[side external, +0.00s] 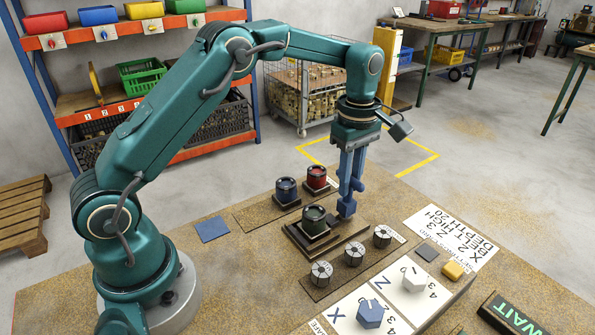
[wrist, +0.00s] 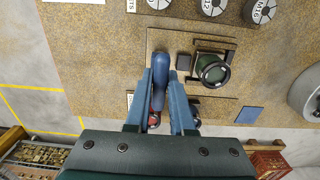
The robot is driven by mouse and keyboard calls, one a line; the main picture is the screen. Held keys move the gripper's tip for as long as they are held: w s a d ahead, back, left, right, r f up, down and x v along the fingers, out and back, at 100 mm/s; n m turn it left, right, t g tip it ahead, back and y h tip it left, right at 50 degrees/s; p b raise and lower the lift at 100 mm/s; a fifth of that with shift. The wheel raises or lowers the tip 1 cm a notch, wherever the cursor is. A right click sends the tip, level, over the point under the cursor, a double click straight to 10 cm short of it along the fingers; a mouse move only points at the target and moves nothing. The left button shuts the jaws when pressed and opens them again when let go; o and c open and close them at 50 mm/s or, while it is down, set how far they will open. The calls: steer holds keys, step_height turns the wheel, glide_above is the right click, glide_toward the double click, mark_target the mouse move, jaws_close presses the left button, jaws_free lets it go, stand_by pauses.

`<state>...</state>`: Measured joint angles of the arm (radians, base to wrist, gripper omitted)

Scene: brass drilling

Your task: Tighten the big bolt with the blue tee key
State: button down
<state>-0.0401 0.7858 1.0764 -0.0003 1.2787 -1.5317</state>
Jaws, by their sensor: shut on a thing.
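My gripper (side external: 347,203) points straight down at the back right of the dark-framed stand that holds a green round holder (side external: 314,214). In the wrist view its two fingers are closed on a rounded blue piece, which looks like the handle of the blue tee key (wrist: 160,70). The key's lower part is hidden, and I cannot tell whether it touches anything below. The green holder shows right of the fingers in the wrist view (wrist: 213,70). I cannot make out the big bolt for certain; it may be hidden by the gripper or the key.
A blue cup (side external: 287,189) and a red cup (side external: 317,178) stand close behind the green one. Several grey marked cylinders (side external: 354,254) stand in front. Hexagonal pieces (side external: 370,313) sit on the X and Z cards. The table's left side is mostly clear.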

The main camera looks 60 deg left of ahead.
steer(key=shift+f, duration=0.2)
stand_by(0.5)
steer(key=shift+m, duration=1.2)
